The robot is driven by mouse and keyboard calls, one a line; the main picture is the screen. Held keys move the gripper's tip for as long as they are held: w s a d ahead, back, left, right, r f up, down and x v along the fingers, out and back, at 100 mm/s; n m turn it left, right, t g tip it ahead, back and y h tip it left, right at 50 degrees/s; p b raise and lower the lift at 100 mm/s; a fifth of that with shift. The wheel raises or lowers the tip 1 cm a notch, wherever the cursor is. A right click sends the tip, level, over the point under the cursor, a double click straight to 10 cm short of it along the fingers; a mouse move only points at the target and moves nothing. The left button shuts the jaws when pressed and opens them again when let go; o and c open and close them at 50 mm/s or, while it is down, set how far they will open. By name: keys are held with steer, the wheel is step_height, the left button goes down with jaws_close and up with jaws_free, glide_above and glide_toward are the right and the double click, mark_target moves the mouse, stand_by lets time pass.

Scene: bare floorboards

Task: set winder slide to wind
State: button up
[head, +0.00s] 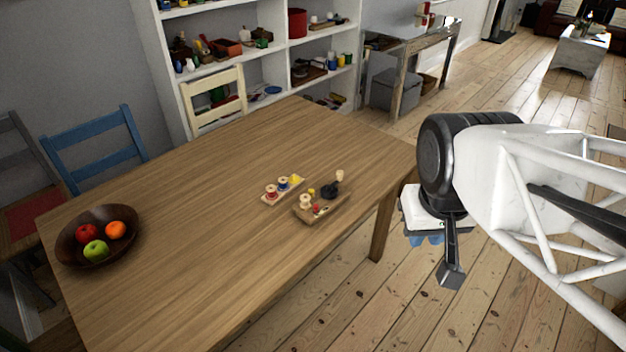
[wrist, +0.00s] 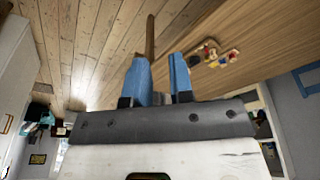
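The winder (head: 330,208) is a small wooden base on the table, near its right edge in the head view. It carries a pale spool, small red and yellow parts, and a dark part with a pale knob. Which part is the slide, and its setting, are too small to tell. My gripper (head: 426,239) is off the table's right side, well apart from the winder, its blue fingers partly hidden in the head view. In the wrist view my gripper (wrist: 159,62) has its two blue fingers apart with nothing between them.
A wooden strip with red, blue and yellow spools (head: 283,188) lies just left of the winder on the table (head: 190,225). A dark fruit bowl (head: 75,255) stands at the far left. Chairs and shelves line the back. Most of the tabletop is clear.

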steer(key=shift+w+f+n+g, duration=0.3)
steer(key=shift+w+f, duration=0.1)
steer(key=shift+f, duration=0.05)
jaws_close()
steer(key=w+a+f+n+h, duration=0.2)
steer(key=w+f+n+h, duration=0.35)
steer(key=w+n, duration=0.2)
steer(key=w+a+f+n+h, duration=0.3)
steer(key=w+f+n+h, duration=0.1)
steer(key=w+f+n, duration=0.3)
steer(key=w+a+f+n+t, duration=0.3)
steer(key=a+f+n, duration=0.1)
steer(key=a+f, duration=0.1)
steer(key=w+a+f+n+t+y, duration=0.1)
steer(key=w+a+f+n+t, duration=0.2)
steer(key=a+f+n, duration=0.2)
steer(key=w+a+f+n+t+y, duration=0.1)
steer(key=a+f+n+t, duration=0.3)
steer(key=a, duration=0.5)
steer(key=shift+w+a+f+n, duration=0.1)
steer(key=shift+w+f+n, duration=0.55)
steer(key=shift+w+f, duration=0.35)
steer(key=shift+s+f, duration=0.1)
